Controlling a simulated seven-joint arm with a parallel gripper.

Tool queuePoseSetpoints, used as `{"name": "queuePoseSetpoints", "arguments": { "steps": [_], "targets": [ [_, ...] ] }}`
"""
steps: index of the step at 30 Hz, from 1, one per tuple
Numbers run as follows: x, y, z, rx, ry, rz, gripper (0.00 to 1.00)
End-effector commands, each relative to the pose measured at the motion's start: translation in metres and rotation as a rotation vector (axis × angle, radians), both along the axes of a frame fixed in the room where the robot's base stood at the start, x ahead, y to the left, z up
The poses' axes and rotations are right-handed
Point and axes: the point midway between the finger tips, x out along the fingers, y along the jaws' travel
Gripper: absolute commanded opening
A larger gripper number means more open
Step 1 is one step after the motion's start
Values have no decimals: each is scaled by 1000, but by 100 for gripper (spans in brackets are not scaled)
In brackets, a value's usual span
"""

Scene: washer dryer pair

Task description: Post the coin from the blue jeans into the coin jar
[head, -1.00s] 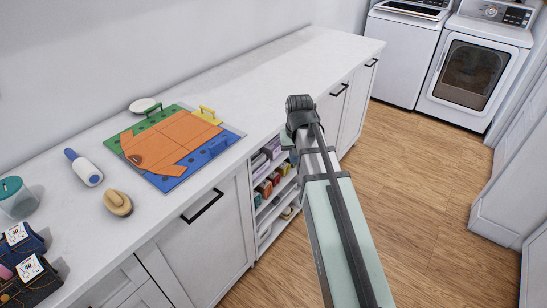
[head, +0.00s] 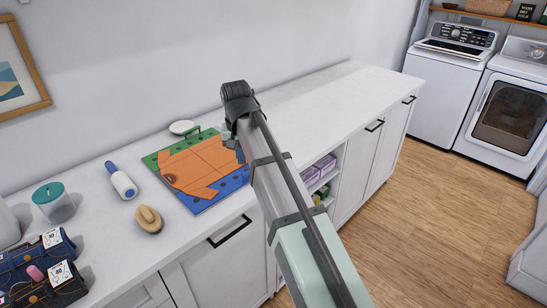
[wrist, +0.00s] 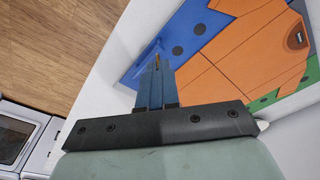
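The likely coin jar (head: 54,204) is a clear tub with a teal lid at the left of the white counter. Blue jeans (head: 30,262) lie folded at the lower left with a white tag, beside a darker folded pair (head: 50,290). I cannot make out a coin on them. My gripper (head: 231,142) is over the right part of the folding board, well right of the jar and jeans. In the wrist view the two fingers (wrist: 157,75) are close together above the board's blue edge. A small orange sliver shows at their tips; I cannot tell what it is.
The folding board (head: 215,197) with an orange garment lies mid-counter. A blue-and-white roller (head: 123,184) and a wooden brush (head: 149,220) lie left of it. A white dish (head: 182,127) is behind it. The counter to the right (head: 330,105) is bare.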

Motion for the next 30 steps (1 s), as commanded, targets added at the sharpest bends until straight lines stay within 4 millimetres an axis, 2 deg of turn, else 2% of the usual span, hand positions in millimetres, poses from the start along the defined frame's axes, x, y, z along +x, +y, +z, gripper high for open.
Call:
{"name": "queuePoseSetpoints", "arguments": {
  "steps": [1, 14, 30],
  "targets": [
    [-1, 20, 2, 0, 0, 27, 0],
    [-35, 169, 15, -1, 3, 229, 0],
    [-103, 370, 38, -2, 5, 474, 0]
  ]
}}
